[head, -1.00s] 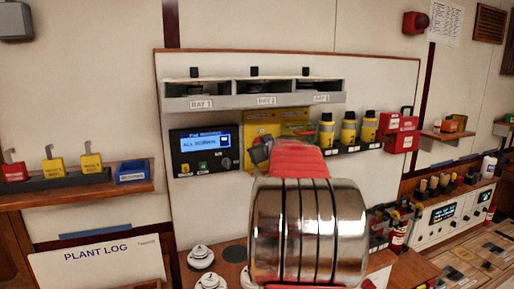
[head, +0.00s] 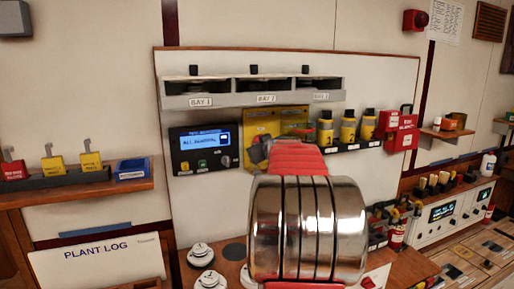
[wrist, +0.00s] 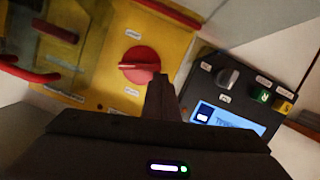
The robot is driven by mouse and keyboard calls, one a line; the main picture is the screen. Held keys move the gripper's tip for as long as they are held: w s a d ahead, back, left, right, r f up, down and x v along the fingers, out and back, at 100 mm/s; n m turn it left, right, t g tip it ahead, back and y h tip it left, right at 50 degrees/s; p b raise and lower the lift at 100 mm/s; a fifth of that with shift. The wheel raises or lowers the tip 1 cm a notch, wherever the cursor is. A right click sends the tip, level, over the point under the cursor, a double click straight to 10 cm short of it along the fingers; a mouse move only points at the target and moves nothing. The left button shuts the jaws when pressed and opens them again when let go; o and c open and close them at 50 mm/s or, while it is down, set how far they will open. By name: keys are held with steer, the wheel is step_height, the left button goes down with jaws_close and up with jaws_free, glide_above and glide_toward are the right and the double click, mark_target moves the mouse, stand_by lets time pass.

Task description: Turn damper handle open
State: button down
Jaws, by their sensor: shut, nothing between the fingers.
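A round red handle (wrist: 140,66) with a raised grip bar sits on a yellow panel (wrist: 112,92) in the wrist view. Its bar lies roughly level across the picture. Small labels, too blurred to read, sit above and below it. My gripper (wrist: 160,80) is shut and empty, its tips just below the right end of the bar. I cannot tell whether they touch it. In the head view, the yellow panel (head: 262,122) is partly hidden behind my arm, and my gripper (head: 258,153) is in front of its lower part.
A dark control box (head: 203,148) with a lit display, grey knob (wrist: 228,77) and green button (wrist: 261,95) is beside the yellow panel. Red bars (wrist: 55,32) cross the panel's left. A shelf of bays (head: 250,92) is above; yellow-black canisters (head: 347,130) stand right.

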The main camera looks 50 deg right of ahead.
steer(key=shift+a+f, duration=0.1)
steer(key=shift+f, duration=0.15)
steer(key=shift+w+f, duration=0.1)
steer(key=shift+f, duration=0.6)
steer(key=shift+s+d+f, duration=0.1)
steer(key=shift+d+f, duration=0.05)
steer(key=shift+f, duration=0.3)
steer(key=shift+s+d+f, duration=0.1)
steer(key=shift+f, duration=0.35)
steer(key=shift+r, duration=0.1)
stand_by(0.6)
steer(key=s+a+r, duration=0.3)
steer(key=s+a, duration=0.2)
steer(key=a, duration=0.4)
steer(key=shift+s+a, duration=0.3)
steer(key=c, duration=2.5)
jaws_free()
steer(key=shift+c, duration=0.2)
